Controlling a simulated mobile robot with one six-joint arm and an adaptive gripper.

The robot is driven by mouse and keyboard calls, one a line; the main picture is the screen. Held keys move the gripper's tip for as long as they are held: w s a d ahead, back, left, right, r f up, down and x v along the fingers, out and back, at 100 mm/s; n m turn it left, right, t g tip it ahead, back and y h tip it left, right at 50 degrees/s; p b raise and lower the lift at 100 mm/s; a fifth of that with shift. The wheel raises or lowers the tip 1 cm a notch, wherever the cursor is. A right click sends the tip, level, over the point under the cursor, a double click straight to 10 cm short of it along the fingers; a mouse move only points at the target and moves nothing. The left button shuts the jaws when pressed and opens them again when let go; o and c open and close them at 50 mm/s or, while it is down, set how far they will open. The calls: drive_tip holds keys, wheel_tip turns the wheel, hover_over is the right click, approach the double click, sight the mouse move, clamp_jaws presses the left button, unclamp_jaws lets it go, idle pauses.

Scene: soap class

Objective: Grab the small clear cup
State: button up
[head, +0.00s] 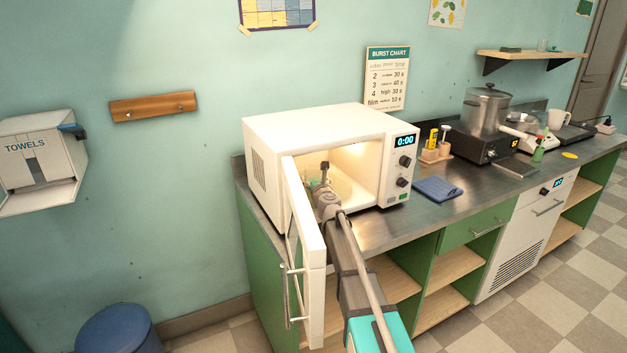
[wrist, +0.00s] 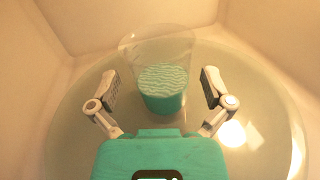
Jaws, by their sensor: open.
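In the wrist view a small clear cup (wrist: 160,72) stands on the round glass turntable (wrist: 75,130) inside the microwave. Its lower part holds teal, rippled contents, and its upper wall is clear. My gripper (wrist: 161,85) is open, with one finger to the left of the cup and one to the right. Gaps show between the fingers and the cup. In the head view my gripper (head: 325,178) reaches through the open door into the lit microwave (head: 300,125). The cup is hard to make out there, mostly hidden by my gripper.
The microwave door (head: 304,220) hangs open just left of my arm. The microwave's inner walls are close around my gripper. On the steel counter (head: 385,228) to the right are a blue folded cloth (head: 437,189), a small caddy (head: 436,153) and a large pot (head: 486,108).

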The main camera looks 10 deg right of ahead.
drive_tip(key=shift+w+a, duration=0.1)
drive_tip(key=shift+w, duration=0.95)
drive_tip(key=c, duration=0.9)
